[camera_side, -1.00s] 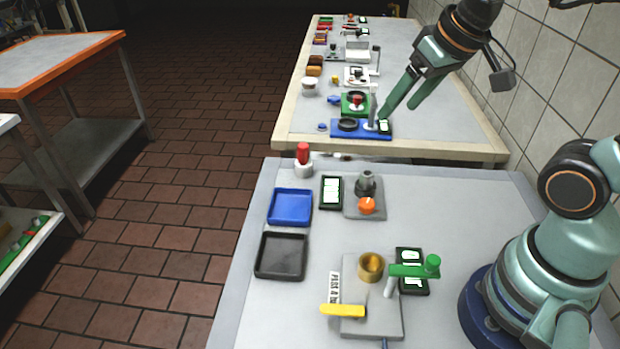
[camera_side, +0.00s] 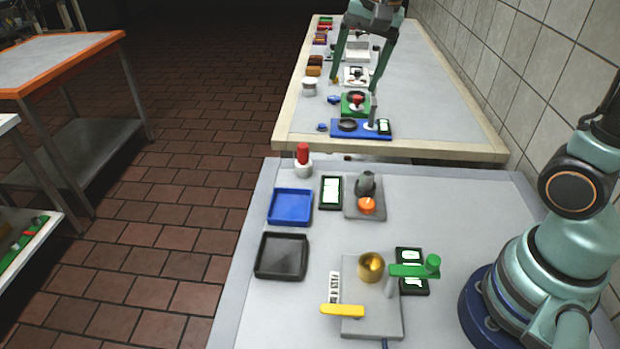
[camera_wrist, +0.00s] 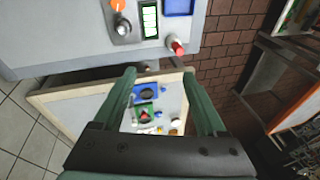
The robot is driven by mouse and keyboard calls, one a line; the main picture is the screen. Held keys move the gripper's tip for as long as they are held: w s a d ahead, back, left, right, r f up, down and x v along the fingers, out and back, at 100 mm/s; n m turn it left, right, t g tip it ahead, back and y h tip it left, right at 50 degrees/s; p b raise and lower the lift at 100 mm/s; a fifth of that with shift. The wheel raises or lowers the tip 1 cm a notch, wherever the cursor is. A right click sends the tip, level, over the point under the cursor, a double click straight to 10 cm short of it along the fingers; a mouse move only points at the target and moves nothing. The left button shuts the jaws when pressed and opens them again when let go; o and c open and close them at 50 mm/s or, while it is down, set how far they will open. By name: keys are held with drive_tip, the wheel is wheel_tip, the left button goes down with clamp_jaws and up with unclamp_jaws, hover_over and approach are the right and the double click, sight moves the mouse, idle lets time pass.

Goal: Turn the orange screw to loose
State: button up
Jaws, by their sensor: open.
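The orange screw (camera_side: 367,205) is a round orange knob on the front of a small grey plate, with a dark grey fitting (camera_side: 366,184) behind it. In the wrist view the orange screw (camera_wrist: 118,4) is cut by the top edge. My gripper (camera_side: 353,86) is open and empty, its two green fingers pointing down. In the side view it appears over the far table, well above and behind the screw in the picture. In the wrist view my gripper (camera_wrist: 165,85) has its fingers spread wide, with nothing between them.
A black-framed display (camera_side: 331,192) stands left of the screw, and a red-topped white pot (camera_side: 303,160) is behind it. Blue (camera_side: 290,207) and black (camera_side: 281,256) trays lie left. A gold cup (camera_side: 371,267) and green handle (camera_side: 414,270) are in front. Tiled wall bounds the right.

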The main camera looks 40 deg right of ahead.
drive_tip(key=shift+w+a+f+m+g, duration=0.1)
drive_tip(key=shift+w+f+m+g, duration=0.1)
drive_tip(key=shift+w+m, duration=0.55)
drive_tip(key=shift+w+f+m+g, duration=0.1)
drive_tip(key=shift+w+f+m, duration=0.1)
drive_tip(key=shift+w+m, duration=0.55)
drive_tip(key=n+g, duration=0.3)
drive_tip(key=n, duration=0.4)
hover_over(366, 202)
wheel_tip(366, 202, down, 13)
wheel_tip(366, 202, down, 12)
drive_tip(key=shift+r, duration=0.15)
drive_tip(key=shift+c, duration=0.3)
drive_tip(key=shift+s, duration=0.1)
clamp_jaws()
drive_tip(key=shift+n, duration=2.3)
